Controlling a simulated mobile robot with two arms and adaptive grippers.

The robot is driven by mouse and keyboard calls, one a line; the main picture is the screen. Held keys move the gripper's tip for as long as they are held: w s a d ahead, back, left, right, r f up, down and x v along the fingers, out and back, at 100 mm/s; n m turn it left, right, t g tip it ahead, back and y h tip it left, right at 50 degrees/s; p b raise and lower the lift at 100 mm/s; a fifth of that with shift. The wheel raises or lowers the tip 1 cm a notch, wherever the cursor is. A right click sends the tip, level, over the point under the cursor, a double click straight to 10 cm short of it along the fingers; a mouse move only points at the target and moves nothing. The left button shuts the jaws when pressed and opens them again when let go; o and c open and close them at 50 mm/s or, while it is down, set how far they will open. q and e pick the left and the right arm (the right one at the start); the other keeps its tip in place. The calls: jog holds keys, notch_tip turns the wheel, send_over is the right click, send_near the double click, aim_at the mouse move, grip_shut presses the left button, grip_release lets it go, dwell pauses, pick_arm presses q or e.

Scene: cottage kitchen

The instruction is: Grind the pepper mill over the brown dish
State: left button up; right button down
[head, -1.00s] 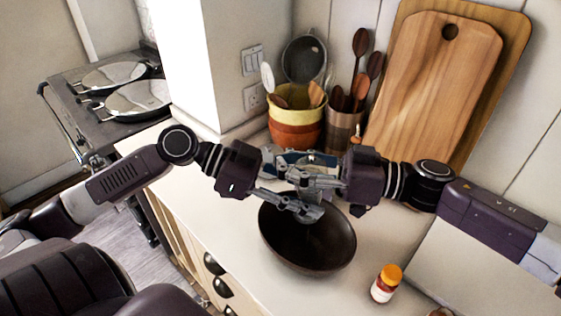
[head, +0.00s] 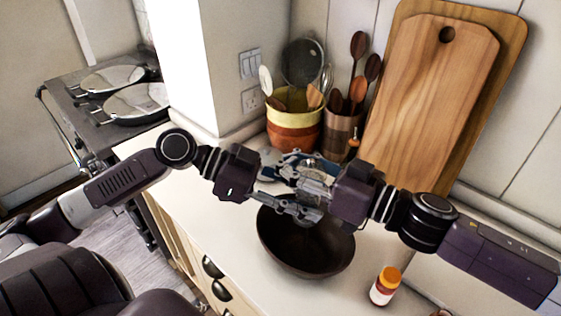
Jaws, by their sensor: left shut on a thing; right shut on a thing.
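The brown dish (head: 308,253) is a wide dark bowl on the counter. Both my grippers meet above its back rim, the left (head: 312,206) coming from the left and the right (head: 298,176) from the right. Their fingers overlap in the picture, the right's appearing above the left's. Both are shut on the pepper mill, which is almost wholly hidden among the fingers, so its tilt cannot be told. The inside of the dish is dark, and I cannot see whether anything lies in it.
A white jar with an orange lid (head: 385,286) stands right of the dish. Behind are a yellow and terracotta pot (head: 294,133), a utensil holder (head: 342,130), a small brown knob-topped thing (head: 354,141) and wooden boards (head: 432,100). A blue-and-white thing (head: 270,165) is partly hidden behind my grippers.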

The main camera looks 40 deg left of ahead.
jog(key=shift+w+d+r+m+t+h, duration=0.2)
jog(key=shift+w+m+t+h, duration=0.55)
jog(key=shift+m+t, duration=1.15)
jog(key=shift+w+d+f+m+t+h, duration=0.15)
jog(key=shift+w+d+m+t+h, duration=0.2)
jog(key=shift+m+t+h, duration=1.5)
jog(key=shift+w+d+r+m+t+h, duration=0.15)
jog(key=shift+w+m+t, duration=0.65)
jog(key=shift+t, duration=2.15)
jog(key=shift+s+f+m, duration=0.1)
jog(key=shift+s+m, duration=0.05)
jog(key=shift+m, duration=0.1)
jog(key=c, duration=1.8)
grip_release()
jog(key=shift+c, duration=0.2)
jog(key=o, duration=0.5)
jog(key=shift+d+f+t, duration=0.1)
jog(key=shift+d+t, duration=0.05)
jog(key=shift+t, duration=0.15)
jog(key=shift+c, duration=0.2)
jog(key=v, duration=1.1)
jog(key=shift+s+d, duration=0.25)
jog(key=shift+d, duration=0.1)
